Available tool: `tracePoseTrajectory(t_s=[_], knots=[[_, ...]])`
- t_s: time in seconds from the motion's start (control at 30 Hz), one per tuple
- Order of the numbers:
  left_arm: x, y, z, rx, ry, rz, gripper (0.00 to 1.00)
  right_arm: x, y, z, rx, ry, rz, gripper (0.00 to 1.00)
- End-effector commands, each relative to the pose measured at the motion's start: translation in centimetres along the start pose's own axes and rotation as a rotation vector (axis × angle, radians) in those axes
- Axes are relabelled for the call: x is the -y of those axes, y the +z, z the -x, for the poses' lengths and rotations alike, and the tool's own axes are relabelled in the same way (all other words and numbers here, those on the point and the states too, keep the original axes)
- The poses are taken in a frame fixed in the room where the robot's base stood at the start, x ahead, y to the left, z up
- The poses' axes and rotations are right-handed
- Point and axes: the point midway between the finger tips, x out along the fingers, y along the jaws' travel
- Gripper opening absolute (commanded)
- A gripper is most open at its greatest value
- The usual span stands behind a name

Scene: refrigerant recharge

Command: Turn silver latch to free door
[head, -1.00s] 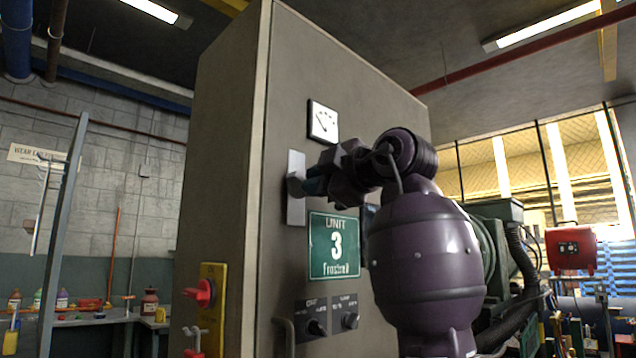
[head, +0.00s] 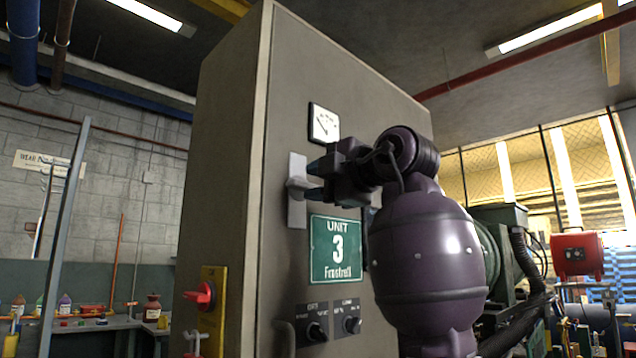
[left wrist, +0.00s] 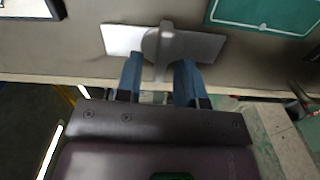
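The silver latch (head: 297,189) is on the front of a tall grey cabinet (head: 224,200). It has an upright plate with a handle lying crosswise, roughly level in the head view. My left gripper (head: 313,181) is in front of the latch, its two fingers spread one above the other. In the left wrist view the latch handle (left wrist: 162,50) stands across its plate, in line with the gap between the blue fingertips (left wrist: 160,66). The fingers are open with space between them and grip nothing. My right gripper is not in view.
A gauge (head: 324,123) is above the latch and a green Unit 3 sign (head: 336,248) is below it. Dark knobs (head: 352,325) are lower on the front. A red switch (head: 201,296) on a yellow plate is on the cabinet's side.

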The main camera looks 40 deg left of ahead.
Motion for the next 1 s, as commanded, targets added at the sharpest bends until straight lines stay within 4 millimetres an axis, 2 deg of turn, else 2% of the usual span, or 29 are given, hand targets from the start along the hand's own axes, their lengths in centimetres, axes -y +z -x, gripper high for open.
tracePoseTrajectory(t_s=[0.03, 1.0], knots=[[0.2, 0.2, 0.3, 0.001, 0.001, -0.003, 0.35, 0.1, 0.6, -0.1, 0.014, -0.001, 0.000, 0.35], [0.1, 0.1, 8.0, 0.001, -0.001, -0.004, 0.35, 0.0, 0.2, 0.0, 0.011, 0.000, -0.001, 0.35]])
